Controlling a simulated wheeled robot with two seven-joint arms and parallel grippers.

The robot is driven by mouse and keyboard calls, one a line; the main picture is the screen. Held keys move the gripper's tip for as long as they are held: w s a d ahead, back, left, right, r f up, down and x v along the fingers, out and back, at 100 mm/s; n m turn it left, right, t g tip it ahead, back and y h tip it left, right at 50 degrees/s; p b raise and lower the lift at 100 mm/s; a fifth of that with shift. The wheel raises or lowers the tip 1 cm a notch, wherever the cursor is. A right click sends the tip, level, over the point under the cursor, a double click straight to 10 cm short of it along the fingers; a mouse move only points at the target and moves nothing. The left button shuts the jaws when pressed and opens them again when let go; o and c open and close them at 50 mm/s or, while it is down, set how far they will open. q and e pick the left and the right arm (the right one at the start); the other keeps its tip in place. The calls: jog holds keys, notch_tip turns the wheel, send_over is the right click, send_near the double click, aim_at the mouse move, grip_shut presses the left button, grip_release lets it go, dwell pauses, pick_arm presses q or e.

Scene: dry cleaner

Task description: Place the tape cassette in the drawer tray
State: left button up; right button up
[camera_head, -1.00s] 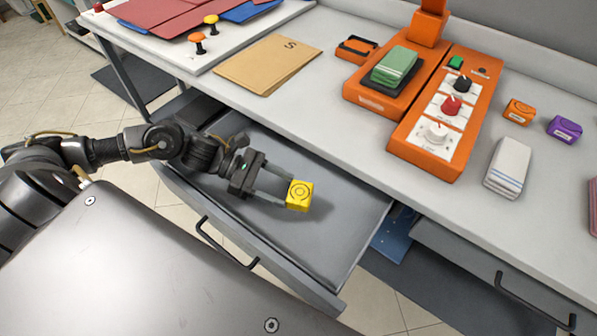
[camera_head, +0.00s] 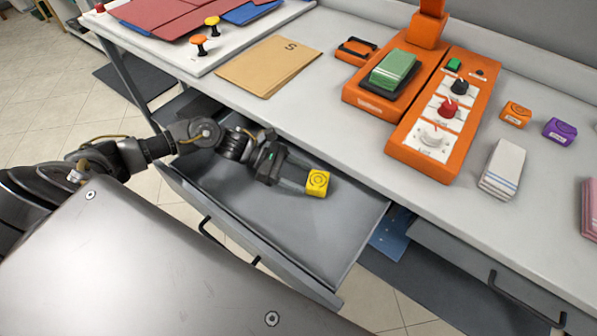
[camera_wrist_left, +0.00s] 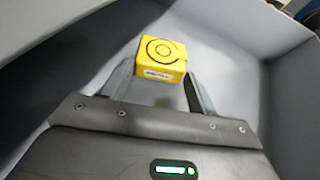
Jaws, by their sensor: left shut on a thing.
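The tape cassette is a small yellow block with a dark ring mark (camera_head: 317,183). My left gripper (camera_head: 305,187) is shut on it and holds it over the open grey drawer tray (camera_head: 270,225), toward the tray's back right part. In the left wrist view the cassette (camera_wrist_left: 162,62) sits between the two fingertips (camera_wrist_left: 160,78), with grey tray walls around it. I cannot tell whether the cassette touches the tray floor. The tray looks empty otherwise. My right gripper is not in view.
The counter edge runs just behind the open tray. On the counter are a brown envelope (camera_head: 268,66), an orange device with knobs (camera_head: 440,115), an orange cassette (camera_head: 516,114), a purple cassette (camera_head: 560,131) and a white stack (camera_head: 502,170). A shut drawer (camera_head: 490,260) lies at right.

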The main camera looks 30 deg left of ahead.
pick_arm(q)
jog(key=shift+s, duration=0.1)
jog(key=shift+f, duration=0.1)
jog(key=shift+f+b, duration=0.2)
jog(key=shift+b, duration=0.35)
jog(key=o, duration=0.7)
jog(key=shift+r, duration=0.1)
jog(key=shift+o, duration=1.4)
